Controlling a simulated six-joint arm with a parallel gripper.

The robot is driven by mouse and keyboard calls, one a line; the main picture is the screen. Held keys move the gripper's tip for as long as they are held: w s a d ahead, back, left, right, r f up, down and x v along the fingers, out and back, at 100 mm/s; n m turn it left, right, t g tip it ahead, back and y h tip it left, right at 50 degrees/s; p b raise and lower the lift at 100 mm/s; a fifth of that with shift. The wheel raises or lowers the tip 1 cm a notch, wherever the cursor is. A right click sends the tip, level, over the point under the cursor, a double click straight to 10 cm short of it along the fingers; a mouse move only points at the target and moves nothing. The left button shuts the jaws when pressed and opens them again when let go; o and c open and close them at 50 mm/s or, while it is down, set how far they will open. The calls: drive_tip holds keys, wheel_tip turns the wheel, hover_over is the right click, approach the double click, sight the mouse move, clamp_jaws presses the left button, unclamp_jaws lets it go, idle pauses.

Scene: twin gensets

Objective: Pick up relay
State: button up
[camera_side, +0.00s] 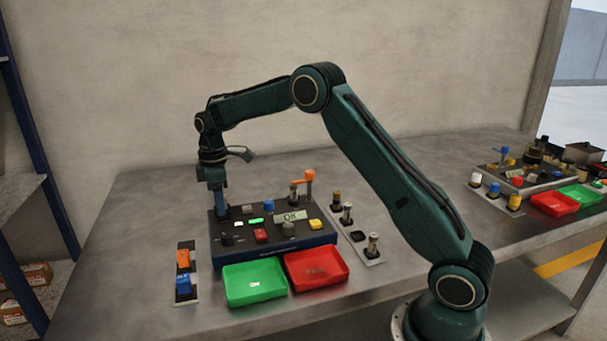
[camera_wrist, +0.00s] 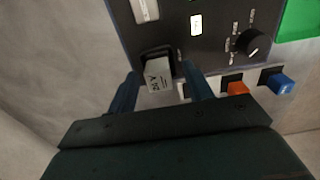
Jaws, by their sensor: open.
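The relay (camera_wrist: 158,78), a light grey block with a printed label, stands at the left end of the dark control panel (camera_side: 290,239). My gripper (camera_wrist: 162,72) is open, with one blue finger on each side of the relay in the wrist view. Whether the fingers touch it, I cannot tell. In the side view my gripper (camera_side: 221,212) points down at the panel's back left corner, and its fingers hide the relay there.
A dark knob (camera_wrist: 251,42) and a lit white indicator (camera_wrist: 196,25) are close by. Orange (camera_side: 183,259) and blue (camera_side: 183,285) parts lie left of the panel. A green tray (camera_side: 238,297) and a red tray (camera_side: 336,283) stand in front. A second set stands far right.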

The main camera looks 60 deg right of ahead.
idle(0.4)
drive_tip(key=c, duration=1.1)
drive_tip(key=shift+r, duration=0.1)
wheel_tip(320, 180, up, 20)
drive_tip(key=shift+f, duration=0.1)
idle(0.7)
